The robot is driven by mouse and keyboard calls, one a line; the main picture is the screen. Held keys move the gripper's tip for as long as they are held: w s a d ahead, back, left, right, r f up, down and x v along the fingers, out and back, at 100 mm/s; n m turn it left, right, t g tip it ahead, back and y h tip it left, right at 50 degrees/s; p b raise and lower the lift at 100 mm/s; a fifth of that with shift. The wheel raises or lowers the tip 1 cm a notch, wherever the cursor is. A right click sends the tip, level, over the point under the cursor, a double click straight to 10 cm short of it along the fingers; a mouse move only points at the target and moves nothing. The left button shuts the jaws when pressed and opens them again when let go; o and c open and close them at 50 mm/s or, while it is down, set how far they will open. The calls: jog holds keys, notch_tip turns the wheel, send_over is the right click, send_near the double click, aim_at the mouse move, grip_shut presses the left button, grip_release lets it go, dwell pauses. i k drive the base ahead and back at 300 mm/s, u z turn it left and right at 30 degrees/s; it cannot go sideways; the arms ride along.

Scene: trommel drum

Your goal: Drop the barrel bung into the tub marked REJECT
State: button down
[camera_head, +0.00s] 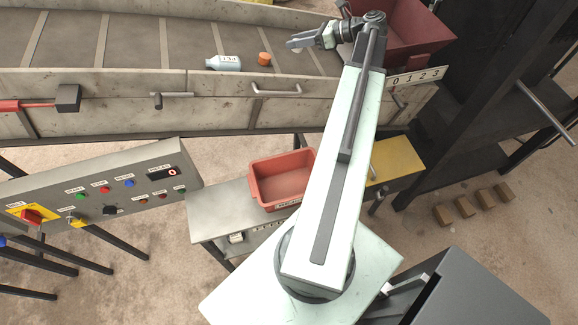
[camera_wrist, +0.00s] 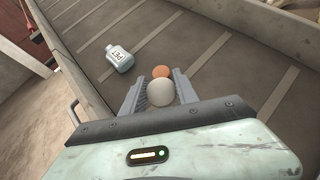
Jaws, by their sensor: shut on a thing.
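My gripper (camera_head: 300,43) is over the belt, its jaws closed on a pale grey, round-faced thing (camera_wrist: 160,92), which shows between the fingers in the wrist view. I cannot tell for sure whether this is the barrel bung. A short orange plug-like piece (camera_head: 264,58) lies on the belt; in the wrist view it (camera_wrist: 161,71) appears just past the fingertips, apart from the held thing. A red tub (camera_head: 262,196) stands on the low bench, its front label too small to read for sure and partly hidden by my arm. It looks empty where visible.
A labelled pale blue bottle (camera_head: 223,63) lies on the belt (camera_head: 130,45), also in the wrist view (camera_wrist: 119,58). The belt's side wall (camera_head: 220,85) stands between belt and bench. A dark red hopper (camera_head: 405,30) is right of my gripper. A control panel (camera_head: 100,190) stands at left.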

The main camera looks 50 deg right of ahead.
aim_at(284, 187)
jog(key=z, duration=0.2)
jog(key=k, duration=2.05)
jog(key=u, duration=0.6)
jog(key=i, duration=1)
jog(key=z, duration=0.05)
